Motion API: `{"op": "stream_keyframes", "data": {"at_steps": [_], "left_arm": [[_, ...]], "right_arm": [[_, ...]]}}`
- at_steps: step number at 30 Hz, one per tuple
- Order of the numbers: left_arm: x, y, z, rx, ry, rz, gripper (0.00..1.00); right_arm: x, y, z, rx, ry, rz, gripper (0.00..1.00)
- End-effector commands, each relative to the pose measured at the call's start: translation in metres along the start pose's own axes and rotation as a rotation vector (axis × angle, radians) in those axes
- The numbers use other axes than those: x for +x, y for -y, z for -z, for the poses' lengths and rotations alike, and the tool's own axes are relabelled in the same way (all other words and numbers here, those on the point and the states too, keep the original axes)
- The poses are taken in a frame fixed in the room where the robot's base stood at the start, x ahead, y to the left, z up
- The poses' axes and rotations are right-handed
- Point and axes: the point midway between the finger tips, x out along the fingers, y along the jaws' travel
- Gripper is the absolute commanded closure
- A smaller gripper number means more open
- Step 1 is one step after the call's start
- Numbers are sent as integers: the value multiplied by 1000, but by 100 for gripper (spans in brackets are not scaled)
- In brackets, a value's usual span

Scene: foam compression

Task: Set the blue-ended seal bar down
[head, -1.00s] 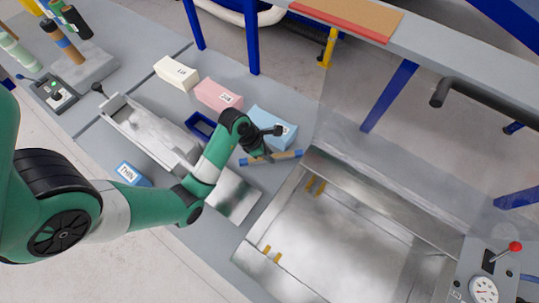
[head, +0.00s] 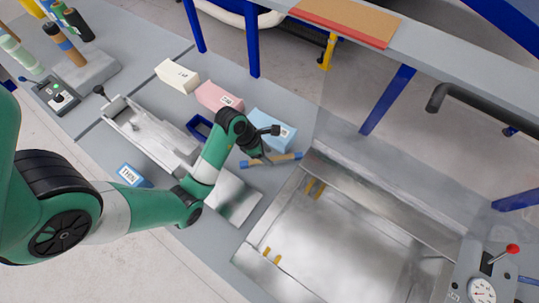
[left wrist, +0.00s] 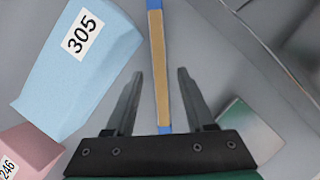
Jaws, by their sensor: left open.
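The seal bar, a thin tan stick with blue ends, lies on the grey bench beside the light blue block; its tan part (head: 284,157) shows in the head view. In the left wrist view the bar (left wrist: 158,45) runs between the two fingers of my left gripper (left wrist: 160,78), with a visible gap on each side. My left gripper (head: 262,157) is open and low over the bench in the head view, partly hiding the bar's middle. My right gripper is not in view.
The light blue block (head: 273,125) marked 305 is close to my left gripper. Pink (head: 214,96) and cream (head: 176,74) blocks stand farther left. A metal-walled tray (head: 300,235) lies to the right. A small blue block (head: 133,175) marked THIN sits near the front edge.

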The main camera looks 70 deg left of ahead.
Motion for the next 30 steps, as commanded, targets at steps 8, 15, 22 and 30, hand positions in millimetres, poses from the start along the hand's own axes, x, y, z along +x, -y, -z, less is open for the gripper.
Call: {"op": "stream_keyframes", "data": {"at_steps": [8, 15, 22, 30], "left_arm": [[-79, -1, -3, -1, 1, -3, 46], [-102, 0, -1, -2, -1, 0, 46], [-101, 0, 0, 0, -1, 0, 46], [-101, 0, 0, 0, -1, 0, 46]], "right_arm": [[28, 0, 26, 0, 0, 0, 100], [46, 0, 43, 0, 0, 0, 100], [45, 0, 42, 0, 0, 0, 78], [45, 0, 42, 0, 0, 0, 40]]}}
